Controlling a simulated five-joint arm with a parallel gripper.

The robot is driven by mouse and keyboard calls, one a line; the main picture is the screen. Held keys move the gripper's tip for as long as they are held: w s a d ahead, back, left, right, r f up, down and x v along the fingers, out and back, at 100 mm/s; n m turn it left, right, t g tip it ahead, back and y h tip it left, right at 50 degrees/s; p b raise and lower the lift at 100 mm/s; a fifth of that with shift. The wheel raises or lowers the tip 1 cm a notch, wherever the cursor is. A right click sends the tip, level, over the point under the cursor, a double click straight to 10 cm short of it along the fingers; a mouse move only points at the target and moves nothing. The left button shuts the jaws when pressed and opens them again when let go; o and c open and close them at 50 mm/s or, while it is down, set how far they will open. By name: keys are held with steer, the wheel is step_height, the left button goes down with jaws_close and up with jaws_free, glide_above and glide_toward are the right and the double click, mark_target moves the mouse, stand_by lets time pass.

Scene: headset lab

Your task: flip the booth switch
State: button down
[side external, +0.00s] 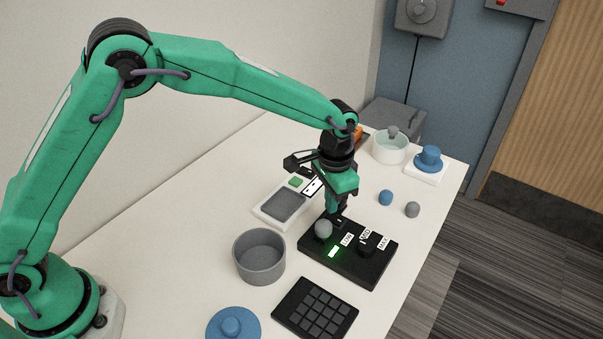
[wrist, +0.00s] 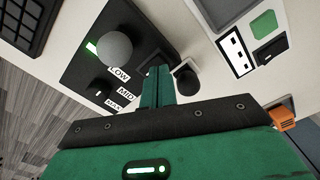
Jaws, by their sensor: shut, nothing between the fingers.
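A black control box (side external: 349,268) lies on the table with a grey ball-topped lever (side external: 323,229), a black knob, LOW, MID and MAX labels and a lit green light (side external: 333,252). My gripper (side external: 337,208) is shut and empty, pointing down at the box's far edge, behind the grey ball. In the wrist view, my closed fingertips (wrist: 157,72) overlap a small dark square part at the box's edge, which may be the switch; they mostly hide it. I cannot tell whether they touch it or which way it is set. The ball (wrist: 114,46) is left of the fingers.
A white device (side external: 270,212) with a green button stands behind the box. A grey pot (side external: 259,257), a blue lid (side external: 233,325) and a black keypad (side external: 315,309) are nearby. Blue and grey balls, a pale pot (side external: 390,148) and a blue object (side external: 429,158) stand at the far end.

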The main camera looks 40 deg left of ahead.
steer(key=shift+f, duration=1)
stand_by(1.2)
steer(key=shift+r, duration=0.1)
steer(key=shift+r, duration=3.45)
